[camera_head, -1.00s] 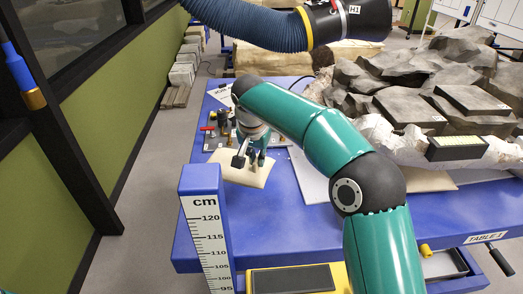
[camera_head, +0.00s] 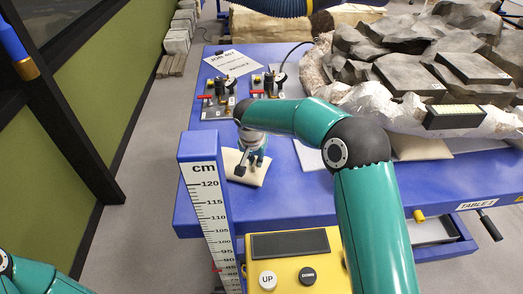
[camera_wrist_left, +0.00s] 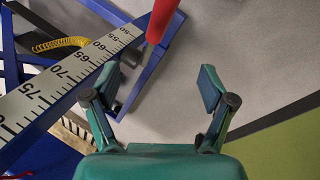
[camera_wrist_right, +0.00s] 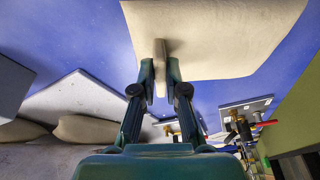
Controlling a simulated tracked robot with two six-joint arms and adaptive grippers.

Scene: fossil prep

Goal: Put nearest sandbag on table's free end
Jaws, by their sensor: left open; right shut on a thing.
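The nearest sandbag (camera_head: 245,168) is a flat cream bag over the blue table's free left end (camera_head: 290,205). It also fills the top of the right wrist view (camera_wrist_right: 225,35). My right gripper (camera_head: 252,155) is shut on its raised tab, which shows between the fingertips in the right wrist view (camera_wrist_right: 160,80). The bag looks low over the table; whether it touches cannot be told. My left gripper (camera_wrist_left: 160,95) is open and empty, low beside the measuring post, above the floor.
The cm measuring post (camera_head: 208,190) and yellow UP control box (camera_head: 290,262) stand at the table's near edge. Two tool boards (camera_head: 218,106) and a paper sign (camera_head: 231,62) lie behind the bag. The jacketed fossil block (camera_head: 385,108) fills the right side.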

